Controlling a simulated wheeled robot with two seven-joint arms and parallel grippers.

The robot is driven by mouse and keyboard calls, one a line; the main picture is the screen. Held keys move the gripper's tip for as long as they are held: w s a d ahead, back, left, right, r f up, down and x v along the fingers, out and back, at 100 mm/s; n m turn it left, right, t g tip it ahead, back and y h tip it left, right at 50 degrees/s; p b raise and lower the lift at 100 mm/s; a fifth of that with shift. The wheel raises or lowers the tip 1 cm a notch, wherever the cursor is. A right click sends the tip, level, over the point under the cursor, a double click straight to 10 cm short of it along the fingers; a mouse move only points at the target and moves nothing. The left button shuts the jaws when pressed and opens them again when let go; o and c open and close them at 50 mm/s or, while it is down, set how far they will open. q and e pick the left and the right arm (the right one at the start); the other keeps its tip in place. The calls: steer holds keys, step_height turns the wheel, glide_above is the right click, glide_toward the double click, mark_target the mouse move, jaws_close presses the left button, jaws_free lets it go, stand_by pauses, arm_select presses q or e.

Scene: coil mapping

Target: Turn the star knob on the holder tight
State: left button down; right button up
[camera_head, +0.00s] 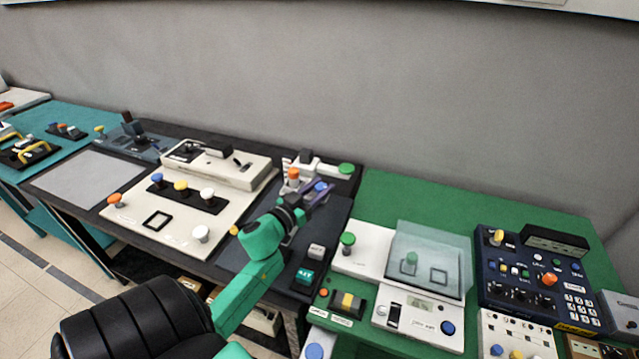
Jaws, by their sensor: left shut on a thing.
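The holder (305,167) is a pale fixture on the dark mat at the back of the middle bench. It carries an orange knob (293,173) and a green knob (346,169). My left gripper (318,192) reaches it from the front left, with its fingers shut on what looks like the blue star knob (321,186). The fingers cover most of that knob, so its shape and how tight it sits cannot be seen. My right gripper is not in view.
A cream panel (130,212) with several coloured knobs lies left of my arm. A white scale with a clear cover (428,258) and a dark blue control box (535,272) stand on the green bench at right. The green surface (400,195) behind the scale is clear.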

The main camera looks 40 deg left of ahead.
arm_select(q)
steer(key=m+h, duration=0.2)
steer(key=h, duration=0.1)
steer(key=shift+p, duration=0.3)
steer(key=shift+f+m+h, duration=0.1)
steer(key=shift+m+h, duration=0.3)
steer(key=shift+h, duration=0.3)
steer(key=shift+g, duration=0.3)
steer(key=c, duration=0.8)
jaws_free()
steer(key=o, duration=0.3)
steer(key=shift+w+f, duration=0.1)
steer(key=shift+w, duration=0.05)
steer(key=shift+o, duration=0.2)
steer(key=shift+w+d, duration=0.1)
